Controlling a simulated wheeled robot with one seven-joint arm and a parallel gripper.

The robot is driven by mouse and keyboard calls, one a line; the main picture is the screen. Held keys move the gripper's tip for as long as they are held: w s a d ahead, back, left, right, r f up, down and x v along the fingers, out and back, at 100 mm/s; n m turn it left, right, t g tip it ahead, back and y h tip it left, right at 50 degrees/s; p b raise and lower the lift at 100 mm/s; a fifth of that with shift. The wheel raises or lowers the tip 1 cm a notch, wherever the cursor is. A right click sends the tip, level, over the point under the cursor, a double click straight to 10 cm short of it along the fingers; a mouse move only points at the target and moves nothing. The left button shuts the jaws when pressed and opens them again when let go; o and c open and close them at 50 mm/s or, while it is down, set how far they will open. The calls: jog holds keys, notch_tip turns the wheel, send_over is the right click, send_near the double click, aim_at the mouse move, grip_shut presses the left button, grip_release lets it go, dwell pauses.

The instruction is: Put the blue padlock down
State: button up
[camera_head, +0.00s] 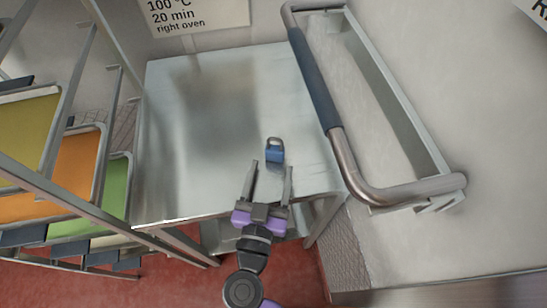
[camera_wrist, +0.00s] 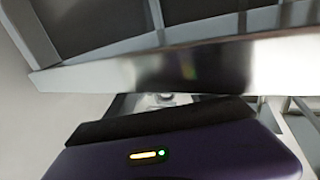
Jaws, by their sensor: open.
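The blue padlock (camera_head: 274,155) has a blue body and a grey shackle. In the head view it stands on the bare steel table (camera_head: 190,130), toward the table's right front. My gripper (camera_head: 271,168) reaches in from the front edge with its two fingers apart. The padlock is just beyond the fingertips, and I cannot tell whether it touches them. In the wrist view the purple gripper housing (camera_wrist: 180,155) fills the bottom, with a steel edge (camera_wrist: 190,65) above it. I cannot make out the padlock there.
A rack with yellow (camera_head: 28,130), orange (camera_head: 78,165) and green (camera_head: 112,190) trays stands at the left. A large handle with a blue grip (camera_head: 314,80) runs along the table's right side. A sign (camera_head: 195,14) hangs behind. The table's left and back are clear.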

aim_at(264, 201)
jog(key=s, duration=0.4)
jog(key=s+b, duration=0.1)
jog(key=s, duration=0.1)
jog(key=shift+s+a, duration=0.1)
jog(key=shift+a, duration=0.3)
jog(key=shift+s+r, duration=0.1)
jog(key=shift+s, duration=0.5)
